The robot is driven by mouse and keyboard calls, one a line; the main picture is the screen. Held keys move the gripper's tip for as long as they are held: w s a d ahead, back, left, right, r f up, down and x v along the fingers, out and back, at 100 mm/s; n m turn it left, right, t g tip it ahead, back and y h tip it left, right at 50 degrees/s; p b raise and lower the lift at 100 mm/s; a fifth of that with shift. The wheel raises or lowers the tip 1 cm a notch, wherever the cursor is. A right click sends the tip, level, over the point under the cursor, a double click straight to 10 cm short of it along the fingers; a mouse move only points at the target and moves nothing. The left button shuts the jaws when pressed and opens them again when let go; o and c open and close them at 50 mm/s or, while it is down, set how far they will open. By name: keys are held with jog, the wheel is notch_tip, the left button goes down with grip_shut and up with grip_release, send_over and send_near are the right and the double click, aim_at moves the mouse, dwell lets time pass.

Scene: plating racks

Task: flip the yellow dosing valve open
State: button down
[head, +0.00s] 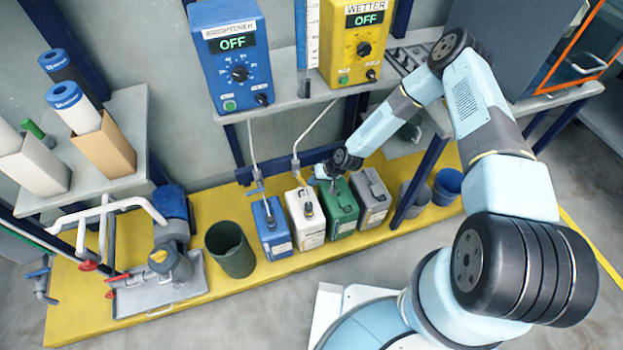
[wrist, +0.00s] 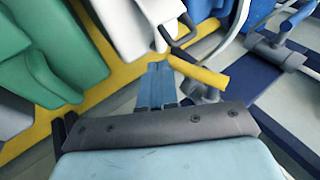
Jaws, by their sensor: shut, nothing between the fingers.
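The yellow dosing valve's lever (wrist: 200,73) shows in the wrist view as a short yellow bar, slanting down to the right beside my fingertips. A grey fitting lies just below it. My gripper (wrist: 158,68) is shut and empty, with its blue fingertips at the lever's left end. I cannot tell whether they touch it. In the head view my gripper (head: 318,178) is low over the white canister (head: 305,222), near the hose that comes down from the yellow WETTER unit (head: 348,45).
A green canister (head: 340,212) and a grey one stand right of the white canister, a blue canister (head: 271,228) left. A second valve with a blue handle (wrist: 298,15) is at the wrist view's right. The shelf (head: 290,102) overhangs the yellow platform.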

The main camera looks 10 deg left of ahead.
jog(key=shift+s+a+f, duration=0.25)
jog(key=shift+a+f, duration=0.2)
jog(key=shift+f, duration=0.3)
jog(key=shift+a, duration=0.1)
dwell(0.4)
jog(key=v, duration=1.3)
jog(key=shift+d+r, duration=0.2)
jog(key=shift+r, duration=0.05)
